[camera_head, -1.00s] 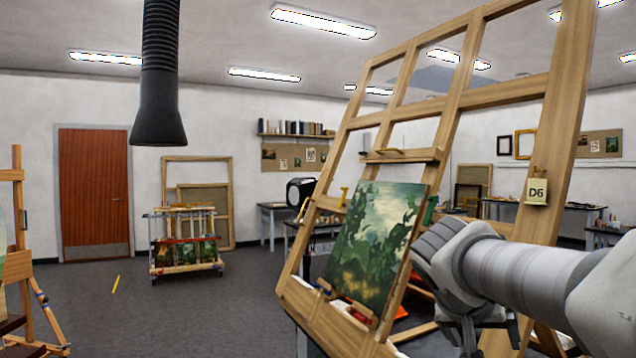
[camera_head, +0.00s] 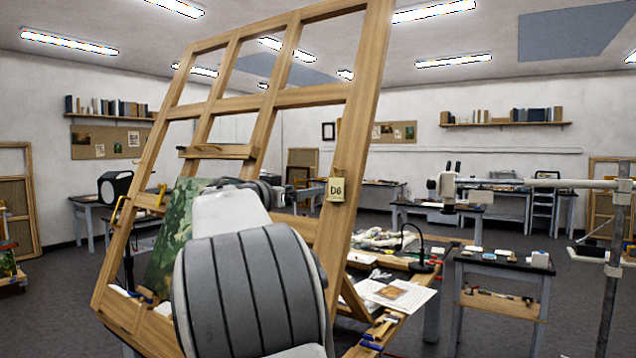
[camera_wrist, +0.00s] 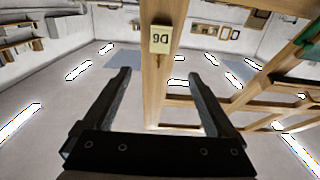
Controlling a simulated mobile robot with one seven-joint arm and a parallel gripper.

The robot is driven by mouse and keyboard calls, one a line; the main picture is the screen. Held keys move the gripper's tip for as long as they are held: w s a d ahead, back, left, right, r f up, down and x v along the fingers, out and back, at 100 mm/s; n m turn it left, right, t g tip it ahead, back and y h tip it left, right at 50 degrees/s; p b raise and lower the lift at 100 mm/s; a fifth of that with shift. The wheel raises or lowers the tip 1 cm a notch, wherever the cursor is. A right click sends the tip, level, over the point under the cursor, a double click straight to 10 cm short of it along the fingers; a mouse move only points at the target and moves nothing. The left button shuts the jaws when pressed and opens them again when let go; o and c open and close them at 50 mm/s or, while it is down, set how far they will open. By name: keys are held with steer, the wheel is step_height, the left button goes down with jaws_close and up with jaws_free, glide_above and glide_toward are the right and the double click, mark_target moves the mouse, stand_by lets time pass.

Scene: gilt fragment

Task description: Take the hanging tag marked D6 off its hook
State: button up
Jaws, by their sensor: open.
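The cream tag marked D6 (camera_head: 337,189) hangs from a small hook (camera_head: 338,173) on the right upright of the big wooden easel frame (camera_head: 357,130). In the wrist view the tag (camera_wrist: 160,39) shows upside down, on the wooden upright. My gripper (camera_wrist: 160,74) is open and empty, its two dark fingers spread wide. The tag is centred between the fingers in the picture, beyond their tips and apart from them. In the head view my arm hides most of the gripper; a grey part shows just left of the tag.
A green painting (camera_head: 170,235) rests on the easel, partly behind my arm. A wooden crossbar (camera_head: 218,151) spans the frame. A cluttered table with a black lamp (camera_head: 422,262) and a grey side table (camera_head: 500,262) stand at right. A metal stand (camera_head: 613,260) is at far right.

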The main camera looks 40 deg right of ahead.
mark_target(336, 182)
steer(key=p+x, duration=0.6)
steer(key=x, duration=0.6)
steer(key=shift+w+d+r, duration=0.1)
steer(key=shift+d, duration=0.3)
steer(key=shift+w+d, duration=0.25)
steer(key=shift+d, duration=0.45)
steer(key=c, duration=1.4)
steer(key=shift+p, duration=0.3)
